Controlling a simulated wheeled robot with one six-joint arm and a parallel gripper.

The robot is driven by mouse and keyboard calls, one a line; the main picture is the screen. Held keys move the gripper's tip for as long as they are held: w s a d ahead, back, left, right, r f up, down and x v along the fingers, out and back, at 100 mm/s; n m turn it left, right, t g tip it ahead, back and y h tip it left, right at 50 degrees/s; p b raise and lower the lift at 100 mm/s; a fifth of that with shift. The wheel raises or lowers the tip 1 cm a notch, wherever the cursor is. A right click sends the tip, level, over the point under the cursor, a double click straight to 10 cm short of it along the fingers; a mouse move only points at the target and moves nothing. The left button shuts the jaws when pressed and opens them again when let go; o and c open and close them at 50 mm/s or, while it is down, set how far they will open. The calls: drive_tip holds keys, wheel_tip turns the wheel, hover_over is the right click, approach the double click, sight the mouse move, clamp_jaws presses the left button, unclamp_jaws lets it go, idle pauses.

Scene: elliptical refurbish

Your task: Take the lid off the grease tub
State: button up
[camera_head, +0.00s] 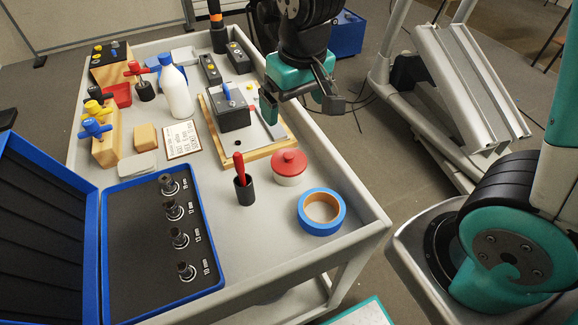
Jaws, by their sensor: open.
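The grease tub (289,179) is a small white round pot on the grey cart top, right of centre. Its red lid (289,161) with a round knob sits on top of it. My gripper (300,108) is above and behind the tub, over the right part of the wooden-framed tray. Its jaws are open, apart from the tub and lid, and I see nothing between them.
A black cup with a red-handled tool (241,180) stands just left of the tub. A blue tape roll (321,211) lies in front of it. An open blue socket case (155,240) fills the front left. A white bottle (175,90) stands farther back.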

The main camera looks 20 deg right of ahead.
approach(289, 154)
drive_tip(key=f, duration=0.5)
drive_tip(key=shift+w+a, duration=0.15)
drive_tip(key=shift+w, duration=0.2)
drive_tip(key=shift+w+f, duration=0.2)
drive_tip(key=shift+f, duration=1.1)
drive_tip(key=shift+w+f, duration=0.25)
drive_tip(key=shift+f, duration=1.1)
drive_tip(key=shift+c, duration=0.2)
drive_tip(key=c, duration=0.6)
